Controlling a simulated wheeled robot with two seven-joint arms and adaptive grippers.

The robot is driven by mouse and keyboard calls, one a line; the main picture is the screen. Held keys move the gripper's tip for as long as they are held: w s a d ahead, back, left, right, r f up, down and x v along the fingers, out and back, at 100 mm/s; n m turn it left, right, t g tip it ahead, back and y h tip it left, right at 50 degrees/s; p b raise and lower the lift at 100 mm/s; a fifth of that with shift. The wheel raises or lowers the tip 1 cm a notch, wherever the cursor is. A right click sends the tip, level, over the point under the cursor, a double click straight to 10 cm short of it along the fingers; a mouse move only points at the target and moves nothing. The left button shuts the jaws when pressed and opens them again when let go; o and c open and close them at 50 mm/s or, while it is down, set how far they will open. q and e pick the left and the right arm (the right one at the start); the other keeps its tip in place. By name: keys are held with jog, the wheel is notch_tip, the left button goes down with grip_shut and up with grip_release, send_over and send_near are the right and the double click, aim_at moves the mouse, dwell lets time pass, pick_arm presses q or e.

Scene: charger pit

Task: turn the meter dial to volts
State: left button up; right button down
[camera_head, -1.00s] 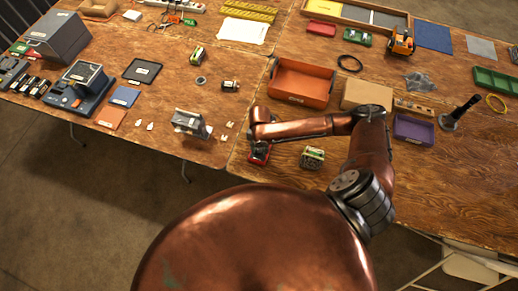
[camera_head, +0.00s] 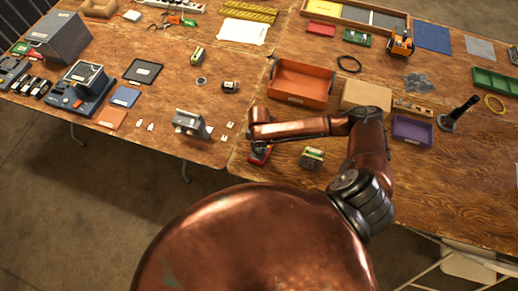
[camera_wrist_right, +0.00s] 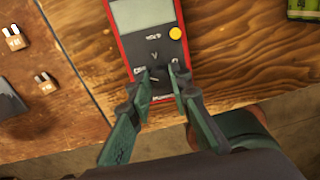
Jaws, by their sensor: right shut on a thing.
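The meter (camera_wrist_right: 148,34) is a red-rimmed handheld unit with a dark face, a pale grey screen and a yellow button. My left gripper is not in view.
A green-and-white block (camera_head: 311,157) lies right of the meter. An orange bin (camera_head: 300,84) stands behind my right arm. A grey stand-like device (camera_head: 190,124) and small labelled pieces (camera_wrist_right: 45,83) lie to the left, across a table seam.

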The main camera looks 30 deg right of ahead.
aim_at(259, 151)
jog(key=shift+r, duration=0.1)
jog(key=shift+m+p, duration=0.3)
jog(key=shift+p, duration=0.05)
pick_arm(q)
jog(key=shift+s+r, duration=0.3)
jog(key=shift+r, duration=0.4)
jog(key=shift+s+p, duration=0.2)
jog(key=shift+p, duration=0.1)
pick_arm(e)
jog(key=c, duration=1.8)
grip_release()
jog(key=shift+o, duration=0.2)
notch_tip(259, 151, up, 12)
